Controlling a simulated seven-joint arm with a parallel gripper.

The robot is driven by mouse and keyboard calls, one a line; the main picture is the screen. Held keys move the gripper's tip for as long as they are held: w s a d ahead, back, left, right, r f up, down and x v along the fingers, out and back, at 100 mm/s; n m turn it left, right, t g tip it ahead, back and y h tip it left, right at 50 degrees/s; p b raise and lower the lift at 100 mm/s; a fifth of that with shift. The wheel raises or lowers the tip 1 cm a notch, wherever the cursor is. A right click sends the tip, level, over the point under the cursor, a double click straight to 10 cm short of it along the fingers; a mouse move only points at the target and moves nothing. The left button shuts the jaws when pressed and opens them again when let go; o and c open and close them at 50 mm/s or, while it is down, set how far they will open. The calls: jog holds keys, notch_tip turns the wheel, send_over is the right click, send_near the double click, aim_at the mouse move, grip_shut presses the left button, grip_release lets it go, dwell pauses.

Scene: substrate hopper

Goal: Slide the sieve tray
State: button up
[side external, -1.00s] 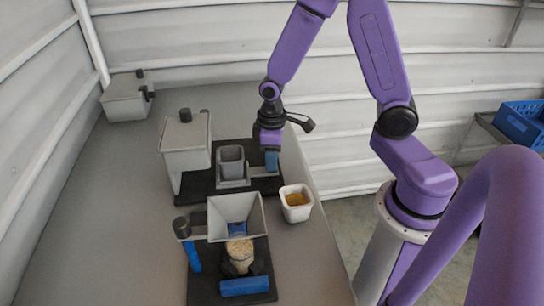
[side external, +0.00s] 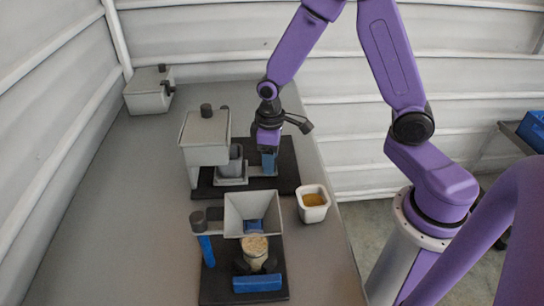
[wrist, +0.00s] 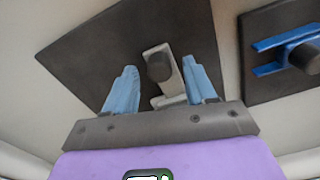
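The sieve tray appears to be the grey square cup (side external: 236,163) on a light grey slide in the back station. It stands beside and partly behind the grey hopper (side external: 205,140). A grey bar runs right from the slide towards my gripper (side external: 269,160), which is low over the dark base plate (side external: 287,170). In the wrist view, my gripper's blue fingers (wrist: 160,88) are spread apart. A dark round knob (wrist: 159,66) on a grey piece shows between them, with a small gap visible on each side. Whether either finger touches it is unclear.
A front station has a grey funnel (side external: 252,208), a cup of grain (side external: 255,252) and a blue bar (side external: 257,284). A white cup with orange contents (side external: 313,203) stands near the table's right edge. A grey box (side external: 149,91) is at the back left. The table's left side is clear.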

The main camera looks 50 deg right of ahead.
notch_tip(320, 180, up, 17)
jog(key=shift+r, duration=0.2)
dwell(0.7)
jog(key=shift+c, duration=0.4)
